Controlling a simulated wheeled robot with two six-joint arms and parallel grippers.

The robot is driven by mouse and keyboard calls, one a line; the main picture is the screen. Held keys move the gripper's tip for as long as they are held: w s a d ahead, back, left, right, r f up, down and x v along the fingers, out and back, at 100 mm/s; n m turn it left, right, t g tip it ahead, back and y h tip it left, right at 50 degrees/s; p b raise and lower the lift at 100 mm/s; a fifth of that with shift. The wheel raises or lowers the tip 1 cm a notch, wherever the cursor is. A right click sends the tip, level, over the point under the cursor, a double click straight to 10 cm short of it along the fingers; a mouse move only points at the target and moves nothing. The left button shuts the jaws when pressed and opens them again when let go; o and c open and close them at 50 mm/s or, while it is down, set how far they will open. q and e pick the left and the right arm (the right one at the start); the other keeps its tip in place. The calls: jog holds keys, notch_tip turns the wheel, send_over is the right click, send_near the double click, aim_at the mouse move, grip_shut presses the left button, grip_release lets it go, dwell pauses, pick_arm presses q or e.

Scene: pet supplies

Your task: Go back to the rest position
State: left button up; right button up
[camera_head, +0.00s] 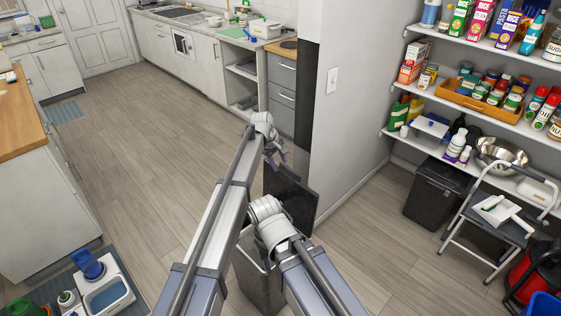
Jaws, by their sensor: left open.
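My left gripper (277,157) is in the middle of the head view, at the far end of my long grey arm. It is small here and points downward, with its jaws open and nothing seen between them. It is in front of the wall corner, above a dark raised panel (296,201). A second arm link of mine comes in from the bottom and ends in a white rounded joint. I make out no right gripper fingers there.
A grey bin (257,280) stands below my arms, partly hidden. Pantry shelves (480,115), a dark bin (433,193) and a folding step stool (492,222) stand at right. A wooden-topped counter (22,125) is at left.

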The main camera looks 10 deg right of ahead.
dwell(0.4)
pick_arm(q)
jog(key=s+a+f+m+g+y, duration=0.1)
jog(key=s+a+m+y, duration=0.15)
jog(key=s+a, duration=1.4)
jog(key=s+a+m+y, duration=0.1)
jog(key=s+a+m, duration=0.3)
jog(key=s+a, duration=1.2)
jog(key=s+d+m, duration=0.2)
jog(key=s+d, duration=0.2)
jog(key=d, duration=0.3)
jog(key=s+d+m+g, duration=0.1)
jog(key=s+d+m, duration=0.1)
jog(key=s+d, duration=0.2)
jog(key=d+y, duration=0.1)
jog(key=d, duration=0.2)
jog(key=shift+s, duration=0.3)
